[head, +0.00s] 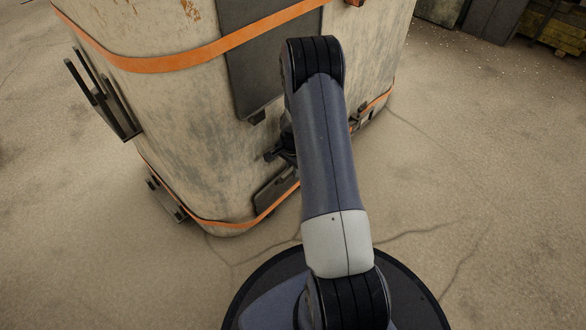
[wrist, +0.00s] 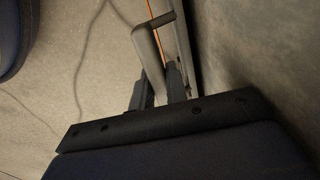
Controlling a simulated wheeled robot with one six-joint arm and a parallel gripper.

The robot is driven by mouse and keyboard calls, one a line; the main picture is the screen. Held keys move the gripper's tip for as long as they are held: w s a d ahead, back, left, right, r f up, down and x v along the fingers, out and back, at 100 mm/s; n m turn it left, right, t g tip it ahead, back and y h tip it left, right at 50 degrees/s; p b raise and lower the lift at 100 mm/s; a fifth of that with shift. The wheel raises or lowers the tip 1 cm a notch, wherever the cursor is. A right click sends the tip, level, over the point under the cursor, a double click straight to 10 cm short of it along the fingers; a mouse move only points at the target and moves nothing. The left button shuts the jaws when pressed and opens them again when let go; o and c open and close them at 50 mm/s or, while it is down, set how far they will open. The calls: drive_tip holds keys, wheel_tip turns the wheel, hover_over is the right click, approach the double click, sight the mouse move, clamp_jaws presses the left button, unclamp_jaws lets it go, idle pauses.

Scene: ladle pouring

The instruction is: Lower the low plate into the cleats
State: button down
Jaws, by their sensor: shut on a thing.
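The ladle (head: 190,130) is a large, worn, pale vessel with orange bands. A dark low plate (head: 270,194) is at its lower front, by the lower orange band. My gripper (head: 283,155) is beside the ladle's wall just above this plate, mostly hidden behind my arm. In the wrist view my gripper (wrist: 158,92) has its two fingers shut on a grey handle-like bar (wrist: 150,52), which looks like the low plate's handle. A thin grey edge (wrist: 184,45) runs beside it, close to the ladle wall. I cannot tell whether the plate sits in its cleats.
Dark brackets stick out at the left (head: 100,98) and lower left (head: 166,197). Cracked concrete floor (head: 480,190) is clear at the right.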

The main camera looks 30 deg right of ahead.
drive_tip(key=shift+w+d+f, duration=0.25)
drive_tip(key=shift+w+f, duration=0.05)
drive_tip(key=shift+w, duration=0.15)
idle(0.4)
drive_tip(key=c, duration=1.3)
unclamp_jaws()
wheel_tip(320, 180, up, 10)
drive_tip(key=p, duration=0.4)
drive_tip(key=shift+s+f+p, duration=0.1)
drive_tip(key=shift+p, duration=0.2)
drive_tip(key=shift+s+a+r, duration=0.1)
drive_tip(key=shift+s+r, duration=0.1)
drive_tip(key=shift+r, duration=0.35)
drive_tip(key=shift+f, duration=0.1)
drive_tip(key=shift+s+f, duration=0.1)
drive_tip(key=shift+f, duration=0.45)
drive_tip(key=f+b, duration=0.1)
drive_tip(key=f, duration=0.2)
drive_tip(key=f+b, duration=0.2)
drive_tip(key=f, duration=0.1)
drive_tip(key=f+b, duration=0.1)
drive_tip(key=f, duration=0.2)
drive_tip(key=shift+w+f, duration=0.25)
drive_tip(key=shift+w, duration=0.05)
